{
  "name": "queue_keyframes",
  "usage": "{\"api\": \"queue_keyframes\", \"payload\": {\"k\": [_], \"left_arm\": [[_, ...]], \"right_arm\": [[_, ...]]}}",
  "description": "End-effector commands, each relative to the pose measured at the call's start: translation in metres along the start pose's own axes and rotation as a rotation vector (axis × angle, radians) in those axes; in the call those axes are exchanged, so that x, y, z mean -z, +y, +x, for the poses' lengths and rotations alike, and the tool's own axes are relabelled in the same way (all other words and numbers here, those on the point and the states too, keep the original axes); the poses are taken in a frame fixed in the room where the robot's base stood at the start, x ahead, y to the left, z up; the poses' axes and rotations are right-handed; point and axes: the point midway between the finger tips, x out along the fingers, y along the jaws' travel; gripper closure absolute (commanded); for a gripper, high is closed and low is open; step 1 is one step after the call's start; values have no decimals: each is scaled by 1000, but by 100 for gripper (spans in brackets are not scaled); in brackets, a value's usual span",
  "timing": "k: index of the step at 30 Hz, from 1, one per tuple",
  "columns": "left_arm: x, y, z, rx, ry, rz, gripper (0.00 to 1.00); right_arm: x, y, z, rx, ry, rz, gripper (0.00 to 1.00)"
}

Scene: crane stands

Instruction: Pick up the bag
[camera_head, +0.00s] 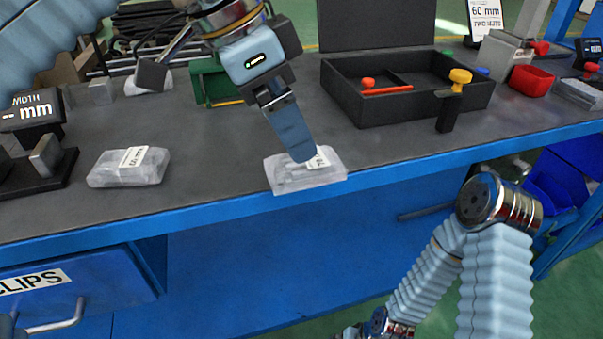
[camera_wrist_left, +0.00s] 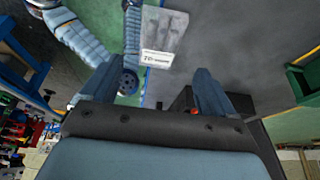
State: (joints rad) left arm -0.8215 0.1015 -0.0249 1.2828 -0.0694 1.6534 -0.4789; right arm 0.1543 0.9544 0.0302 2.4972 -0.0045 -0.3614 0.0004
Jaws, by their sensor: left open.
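A clear plastic bag (camera_head: 292,179) with a white label lies on the dark bench top near its blue front edge. In the left wrist view the same bag (camera_wrist_left: 165,30) lies beyond the fingertips, its label seeming to read 70. A second clear bag (camera_head: 128,170), labelled 60 mm, lies further left. My left gripper (camera_head: 303,156) points down over the first bag, hiding part of it. In the left wrist view the left gripper (camera_wrist_left: 153,78) is open, with nothing between its fingers. Whether a fingertip touches the bag cannot be told. My right arm shows at lower right, its gripper out of view.
A black divided tray (camera_head: 345,98) with orange and yellow-knobbed items stands right of the left gripper. A red bin (camera_head: 531,79) is at far right. A width gauge (camera_head: 38,112) stands at left. A drawer (camera_head: 75,292) marked CLIPS is below. The bench between the bags is clear.

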Motion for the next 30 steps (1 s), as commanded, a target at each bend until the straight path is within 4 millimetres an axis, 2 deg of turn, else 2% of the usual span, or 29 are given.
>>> {"api": "queue_keyframes", "payload": {"k": [5, 12, 15, 23, 30], "left_arm": [[-1, 1, 16, -1, -1, 0, 12], [-7, 2, 52, -1, -2, -1, 12], [-6, 2, 62, 0, -1, -2, 12], [-6, 2, 64, 0, 0, -2, 12], [-6, 2, 64, 0, 0, -2, 48]], "right_arm": [[0, 2, 4, -1, 0, 1, 0], [0, 6, 13, -1, 1, 2, 0], [0, 6, 14, -2, 2, 2, 0], [0, 6, 14, -2, 2, 2, 0], [0, 6, 14, -2, 2, 2, 0]]}}
